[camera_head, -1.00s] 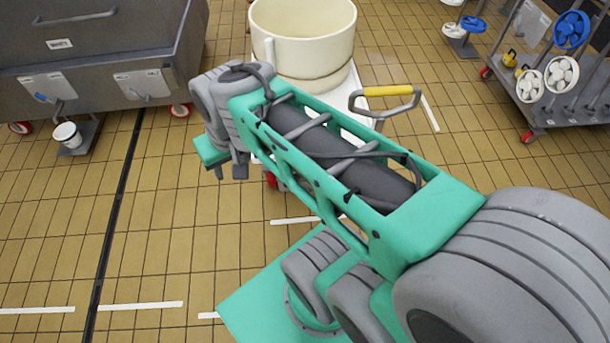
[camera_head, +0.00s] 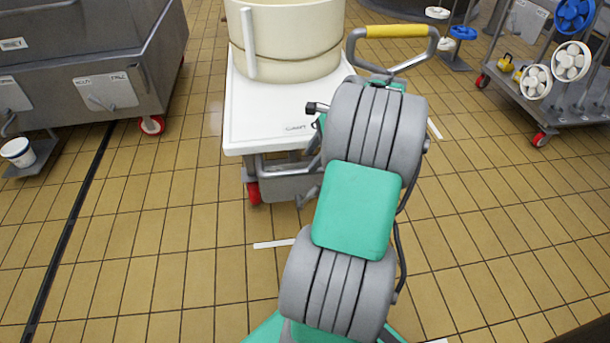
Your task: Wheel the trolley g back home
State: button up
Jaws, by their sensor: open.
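A white-topped trolley (camera_head: 262,125) stands ahead of me, just above the middle of the picture. It has a grey underframe and a red caster (camera_head: 253,192) at its near left corner. A large cream tub (camera_head: 295,55) stands on it. A bent grey handle with a yellow grip (camera_head: 397,31) rises at the trolley's right, beyond my arm. Small lettering on the top is too small to read. My arm's grey and green links cover the trolley's right side. My gripper is hidden behind them, so its place relative to the handle does not show.
A grey wheeled vat (camera_head: 90,60) stands at the left, with a small white bucket (camera_head: 18,152) by it. A rack with blue and white wheel-shaped parts (camera_head: 572,62) stands at the right. Tiled floor with white tape marks (camera_head: 273,244) is clear in front.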

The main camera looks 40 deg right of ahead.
aim_at(304, 170)
jog(key=b+x, duration=0.2)
jog(key=x, duration=0.3)
jog(key=shift+a+f+b, duration=0.1)
jog(key=shift+f+b, duration=0.2)
jog(key=shift+f, duration=0.1)
jog(key=shift+w+r, duration=0.1)
jog(key=shift+c, duration=0.3)
grip_shut()
dwell(0.5)
